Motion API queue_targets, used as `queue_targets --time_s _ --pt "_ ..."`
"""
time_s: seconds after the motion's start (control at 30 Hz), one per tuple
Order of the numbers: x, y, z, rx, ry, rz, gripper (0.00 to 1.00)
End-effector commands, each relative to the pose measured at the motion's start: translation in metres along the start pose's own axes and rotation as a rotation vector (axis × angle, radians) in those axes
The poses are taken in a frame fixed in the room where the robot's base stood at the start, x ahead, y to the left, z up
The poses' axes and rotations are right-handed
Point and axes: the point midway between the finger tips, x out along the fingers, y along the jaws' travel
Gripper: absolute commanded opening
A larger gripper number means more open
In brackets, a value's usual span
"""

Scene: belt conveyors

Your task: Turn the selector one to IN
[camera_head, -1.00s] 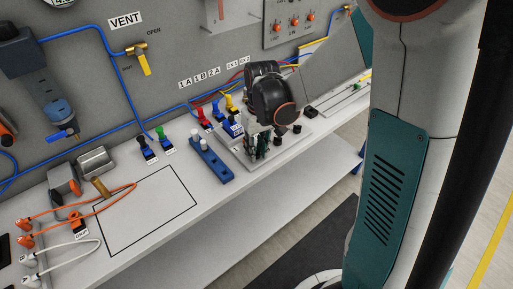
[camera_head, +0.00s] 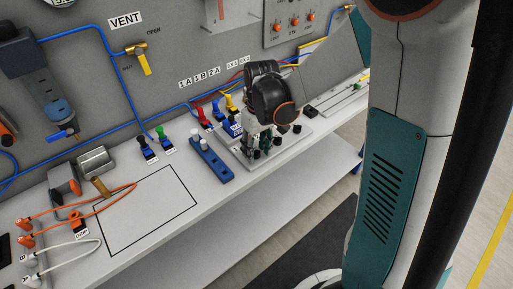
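A light base plate (camera_head: 232,158) on the bench carries several small black knobs (camera_head: 276,142) and a blue labelled block (camera_head: 233,129). I cannot read which of these is selector one, nor its setting. My gripper (camera_head: 250,146) points down over the left part of this plate, close beside the blue block. Its dark wrist (camera_head: 270,95) hides the back of the plate. The fingertips are small and blend with the fittings, so I cannot tell whether they are open, shut or touching something.
Red (camera_head: 202,118) and yellow (camera_head: 230,101) plugs stand close behind my gripper. A blue block with pegs (camera_head: 211,162) lies left of the plate. A panel with orange knobs (camera_head: 295,22) hangs on the wall above. The black-outlined bench area (camera_head: 146,212) is clear.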

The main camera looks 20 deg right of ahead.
Motion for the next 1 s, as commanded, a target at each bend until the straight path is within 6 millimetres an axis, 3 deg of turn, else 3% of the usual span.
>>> queue_targets --time_s 0.37,1.0 --pt "-0.005 0.000 0.000 0.001 0.000 0.000 0.43" --pt "-0.109 0.000 0.000 0.001 0.000 0.000 0.43"
